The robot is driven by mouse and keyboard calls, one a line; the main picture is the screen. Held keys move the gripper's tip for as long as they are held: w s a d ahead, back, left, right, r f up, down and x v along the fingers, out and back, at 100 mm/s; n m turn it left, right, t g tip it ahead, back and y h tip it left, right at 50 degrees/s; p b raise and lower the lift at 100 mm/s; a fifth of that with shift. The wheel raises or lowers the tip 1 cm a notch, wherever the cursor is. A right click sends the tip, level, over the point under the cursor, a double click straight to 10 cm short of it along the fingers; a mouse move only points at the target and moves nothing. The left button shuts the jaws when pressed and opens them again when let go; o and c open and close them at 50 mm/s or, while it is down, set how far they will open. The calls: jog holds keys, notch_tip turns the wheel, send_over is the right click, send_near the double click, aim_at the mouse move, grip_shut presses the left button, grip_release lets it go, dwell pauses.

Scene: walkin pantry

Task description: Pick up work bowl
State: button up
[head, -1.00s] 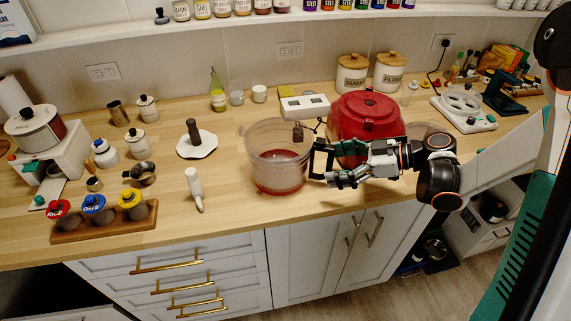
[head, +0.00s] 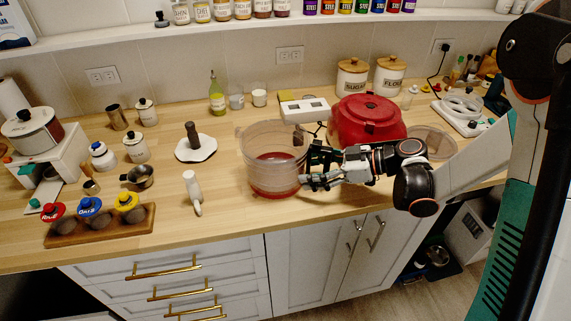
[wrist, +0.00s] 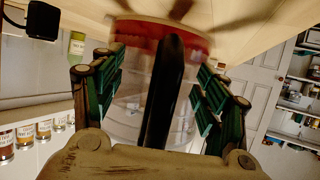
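The work bowl (head: 272,137) is a clear round container with a red bottom, standing upright on the wooden counter. In the wrist view its clear wall (wrist: 132,82) and red end fill the middle. Its dark upright handle (wrist: 165,90) lies between my fingers, with a gap on each side. My gripper (head: 312,170) is at the bowl's right side, fingers pointing left. In the wrist view my gripper (wrist: 158,92) is open, its green-padded fingers wide apart. Contact with the bowl wall cannot be told.
A red appliance (head: 367,122) stands close behind my gripper. A white scale-like box (head: 304,108) sits behind the bowl. A white-handled tool (head: 193,192) and a white dish with a dark knob (head: 195,145) lie to the left. The counter's front edge is close below the bowl.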

grip_shut()
jog(key=shift+r, duration=0.15)
